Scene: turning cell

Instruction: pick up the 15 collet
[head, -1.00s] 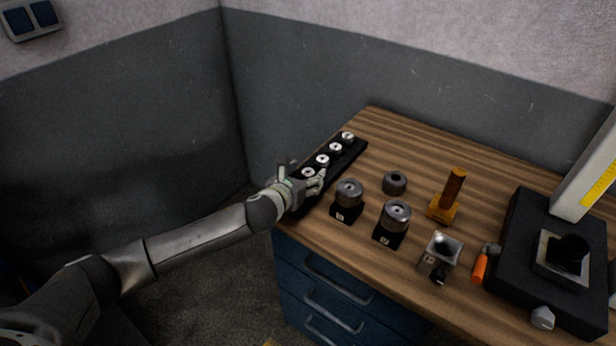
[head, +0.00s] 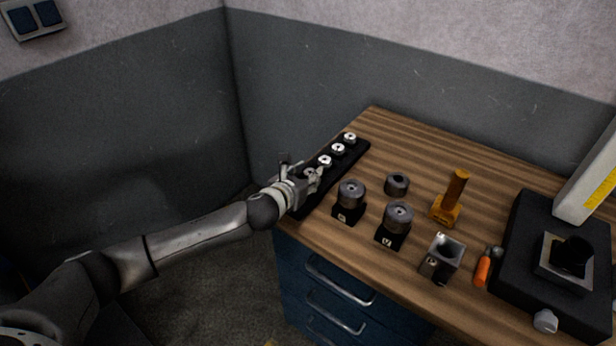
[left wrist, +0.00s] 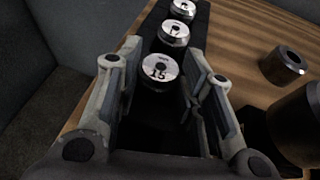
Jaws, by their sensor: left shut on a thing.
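The 15 collet (left wrist: 159,70) is a short silver cylinder with "15" on its pale top face. It sits between the two fingers of my left gripper (left wrist: 163,76), which is shut on it. In the head view my left gripper (head: 309,180) is at the near end of the black collet rack (head: 357,157), and the fingers partly hide the collet. I cannot tell whether the collet is clear of its seat. Farther along the rack stands the 17 collet (left wrist: 174,32), with more collets beyond it. My right gripper is not in view.
Right of the rack are two grey cylindrical parts on black blocks (head: 350,193) (head: 397,216) and a dark ring (head: 397,184). Farther right are an amber upright tool (head: 453,194), a metal block (head: 441,257), an orange-handled tool (head: 483,268) and a black machine base (head: 518,250).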

